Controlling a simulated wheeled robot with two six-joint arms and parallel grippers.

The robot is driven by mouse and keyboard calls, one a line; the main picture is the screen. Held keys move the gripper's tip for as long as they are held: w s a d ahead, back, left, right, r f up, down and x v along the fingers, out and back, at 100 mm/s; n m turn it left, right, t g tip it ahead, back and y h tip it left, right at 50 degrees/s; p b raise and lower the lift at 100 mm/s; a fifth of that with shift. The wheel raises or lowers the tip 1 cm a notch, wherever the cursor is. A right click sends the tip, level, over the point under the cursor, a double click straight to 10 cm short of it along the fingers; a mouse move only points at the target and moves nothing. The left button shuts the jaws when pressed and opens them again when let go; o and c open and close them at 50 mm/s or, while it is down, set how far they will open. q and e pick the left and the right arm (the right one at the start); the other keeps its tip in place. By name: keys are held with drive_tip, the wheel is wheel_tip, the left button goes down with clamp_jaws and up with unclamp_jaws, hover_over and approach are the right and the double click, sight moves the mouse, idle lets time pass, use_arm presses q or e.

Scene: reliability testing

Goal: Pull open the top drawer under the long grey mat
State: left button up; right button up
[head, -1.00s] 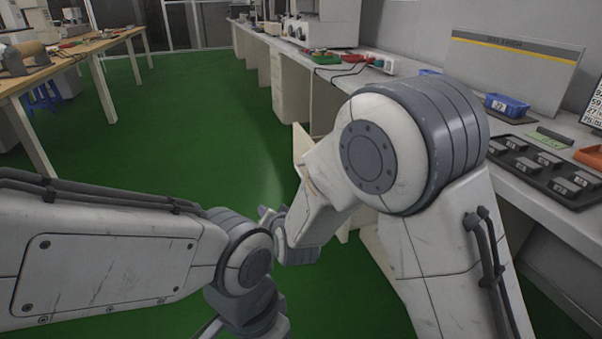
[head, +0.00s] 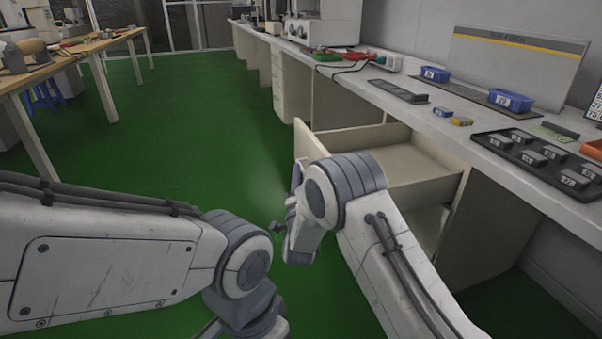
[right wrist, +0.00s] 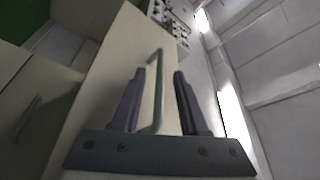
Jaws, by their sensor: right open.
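The top drawer (head: 425,158) under the bench stands pulled out, its pale box open at the top. Its front panel (head: 307,142) faces left in the head view. A dark grey strip-like mat (head: 400,91) lies on the bench above. My right gripper (head: 297,180) is by the drawer front, partly hidden by my own arm. In the right wrist view its fingers (right wrist: 158,78) are open, with the bar handle (right wrist: 157,95) of the drawer between them, neither finger clearly touching it.
Below is another drawer with its own handle (right wrist: 25,118). On the bench are blue bins (head: 510,100) on a dark mat, and a black tray (head: 490,142) with grey blocks. A wooden table (head: 75,52) stands far left. Green floor (head: 190,130) between is clear.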

drive_tip(key=shift+b+x, duration=0.3)
drive_tip(key=shift+x, duration=1.4)
clamp_jaws()
drive_tip(key=shift+a, duration=0.1)
